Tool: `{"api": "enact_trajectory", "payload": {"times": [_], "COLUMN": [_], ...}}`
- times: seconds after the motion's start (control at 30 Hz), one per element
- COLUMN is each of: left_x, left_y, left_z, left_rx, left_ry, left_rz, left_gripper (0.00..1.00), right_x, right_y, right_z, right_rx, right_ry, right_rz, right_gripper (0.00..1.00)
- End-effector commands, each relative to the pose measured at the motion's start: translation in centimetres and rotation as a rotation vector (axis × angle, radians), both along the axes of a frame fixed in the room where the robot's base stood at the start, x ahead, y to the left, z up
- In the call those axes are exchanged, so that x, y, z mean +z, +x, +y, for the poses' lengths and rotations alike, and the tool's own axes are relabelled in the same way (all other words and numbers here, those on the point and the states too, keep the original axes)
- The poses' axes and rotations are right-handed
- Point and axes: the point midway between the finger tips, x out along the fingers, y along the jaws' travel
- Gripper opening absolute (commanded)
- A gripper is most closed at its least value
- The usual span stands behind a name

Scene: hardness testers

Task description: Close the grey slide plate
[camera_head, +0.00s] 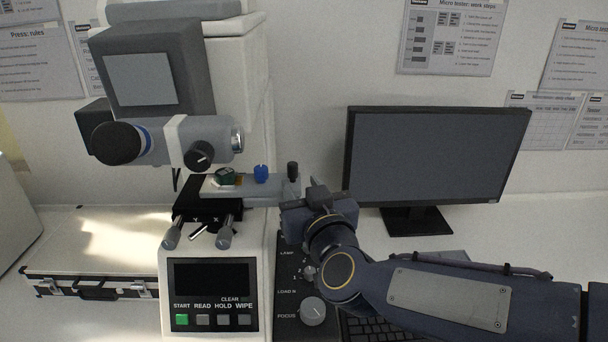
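The grey slide plate (245,190) lies on the black stage (207,207) of the white hardness tester and reaches out to the right past it. A dark green piece (226,176) and a blue piece (261,173) sit on the plate. A black upright knob (292,170) stands at the plate's right end. My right gripper (318,190) is just right of that knob, close to the plate's end. I cannot tell whether it touches, and its fingers are seen too obliquely to tell open from shut. My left gripper is not in view.
A control panel with a focus dial (313,311) is below my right gripper. A monitor (433,155) stands behind my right arm, with a keyboard (380,328) below. A case (90,285) lies at left.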

Motion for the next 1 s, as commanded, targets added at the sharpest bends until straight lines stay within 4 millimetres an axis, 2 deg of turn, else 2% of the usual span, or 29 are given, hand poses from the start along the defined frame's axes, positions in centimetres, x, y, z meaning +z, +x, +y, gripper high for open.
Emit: {"api": "enact_trajectory", "payload": {"times": [0.2,0.4,0.77,1.0], "left_x": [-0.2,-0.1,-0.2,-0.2], "left_y": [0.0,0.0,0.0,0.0], "left_z": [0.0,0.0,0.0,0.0], "left_rx": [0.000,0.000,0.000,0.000], "left_ry": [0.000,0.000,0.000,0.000], "left_rz": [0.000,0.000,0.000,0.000], "left_gripper": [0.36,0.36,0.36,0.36], "right_x": [-0.1,0.0,0.1,0.1], "right_y": [3.6,6.0,6.7,6.6], "right_z": [0.8,1.5,1.7,1.7], "right_rx": [-0.002,0.000,0.002,0.002], "right_ry": [0.000,0.001,0.003,0.002], "right_rz": [0.001,0.000,0.001,0.001], "right_gripper": [0.38,0.38,0.38,0.09]}}
